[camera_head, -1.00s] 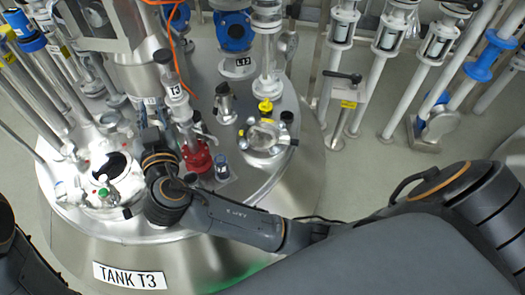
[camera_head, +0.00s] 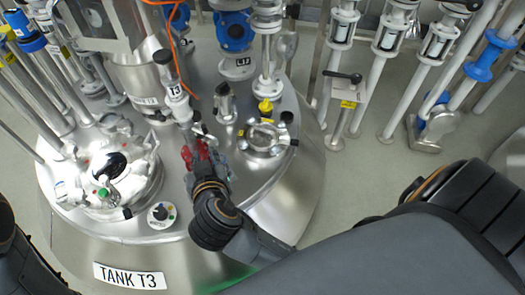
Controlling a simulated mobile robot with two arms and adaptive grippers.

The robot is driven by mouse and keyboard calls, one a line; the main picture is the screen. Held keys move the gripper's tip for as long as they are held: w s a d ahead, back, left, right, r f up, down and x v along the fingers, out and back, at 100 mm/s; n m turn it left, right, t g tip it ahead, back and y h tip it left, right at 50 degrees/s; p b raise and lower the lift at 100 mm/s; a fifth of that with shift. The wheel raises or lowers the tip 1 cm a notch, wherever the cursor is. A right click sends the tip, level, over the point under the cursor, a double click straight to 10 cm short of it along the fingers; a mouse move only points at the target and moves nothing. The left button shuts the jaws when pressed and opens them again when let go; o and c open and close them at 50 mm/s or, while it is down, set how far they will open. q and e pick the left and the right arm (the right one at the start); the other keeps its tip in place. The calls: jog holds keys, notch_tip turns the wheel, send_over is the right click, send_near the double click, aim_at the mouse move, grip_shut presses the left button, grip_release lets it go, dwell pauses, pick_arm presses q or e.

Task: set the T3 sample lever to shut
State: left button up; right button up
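The T3 sampling fitting stands on the tank lid, a metal and glass column with a "T3" tag (camera_head: 175,91). At its foot is a red part (camera_head: 203,156). My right gripper (camera_head: 204,160) is at this red part, pointing away from me, and covers much of it. The fingers are small and overlap the fitting, so I cannot tell whether they are open or touch it. I cannot make out the lever or its position. My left gripper is out of view; only part of my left arm shows at the lower left.
The "TANK T3" plate (camera_head: 130,276) is on the tank's front. A round dial (camera_head: 162,214) sits on the lid's front edge. An orange cable (camera_head: 184,68) hangs above.

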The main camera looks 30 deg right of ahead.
jog(key=s+d+f+n+g+y, duration=0.1)
jog(key=s+d+f+g, duration=0.2)
jog(key=s+f, duration=0.3)
jog(key=s+d+f+n+g+y+p, duration=0.1)
jog(key=s+d+f+g, duration=0.3)
jog(key=s+f, duration=0.2)
jog(key=shift+s+d+f+n+y, duration=0.25)
jog(key=shift+d+f+n+y, duration=0.05)
jog(key=shift+d+f+n, duration=0.15)
jog(key=shift+a, duration=0.1)
